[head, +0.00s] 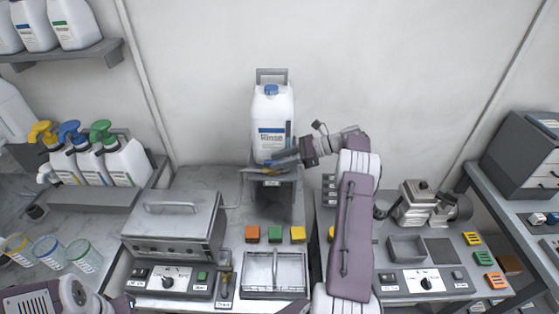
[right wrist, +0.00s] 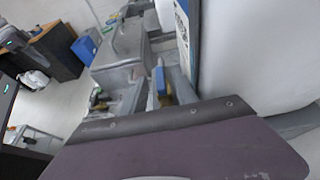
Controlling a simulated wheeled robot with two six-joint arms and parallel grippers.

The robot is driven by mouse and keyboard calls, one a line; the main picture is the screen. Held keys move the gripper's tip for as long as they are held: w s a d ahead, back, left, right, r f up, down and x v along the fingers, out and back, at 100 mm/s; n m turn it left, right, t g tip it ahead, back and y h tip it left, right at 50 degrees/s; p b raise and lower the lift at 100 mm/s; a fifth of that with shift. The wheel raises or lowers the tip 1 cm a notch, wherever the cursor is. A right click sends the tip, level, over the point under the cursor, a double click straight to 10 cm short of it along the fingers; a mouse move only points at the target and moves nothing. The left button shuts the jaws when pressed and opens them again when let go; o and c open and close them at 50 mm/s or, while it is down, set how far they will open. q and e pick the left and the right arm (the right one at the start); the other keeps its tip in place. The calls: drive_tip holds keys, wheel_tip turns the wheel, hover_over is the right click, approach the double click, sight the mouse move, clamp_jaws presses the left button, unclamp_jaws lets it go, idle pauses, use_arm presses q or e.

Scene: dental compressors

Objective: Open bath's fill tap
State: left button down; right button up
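The bath (head: 172,225) is a grey metal box with a handled lid, left of centre in the head view. The lid is down. A small brass fitting (head: 262,170), which looks like the fill tap, sits at the shelf edge below the white Rinse bottle (head: 272,120). My right gripper (head: 281,160) reaches in from the right, its fingers in front of the bottle's base, close to the fitting. Contact cannot be told. In the right wrist view, a blue piece and a brass-coloured piece (right wrist: 167,101) show beyond my gripper body. The finger gap is hidden.
A wire-handled tray (head: 275,272) and coloured blocks (head: 275,234) lie below the shelf. Pump bottles (head: 95,158) stand at left; a small machine (head: 418,203) stands at right.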

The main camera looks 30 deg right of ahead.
drive_tip(key=shift+s+d, duration=0.15)
drive_tip(key=shift+d, duration=0.2)
drive_tip(key=v, duration=0.6)
drive_tip(key=shift+b, duration=0.35)
drive_tip(key=p+v, duration=0.2)
drive_tip(key=p, duration=0.2)
drive_tip(key=shift+s+r, duration=0.15)
drive_tip(key=shift+r, duration=0.1)
drive_tip(key=shift+f, duration=0.1)
drive_tip(key=shift+d, duration=0.1)
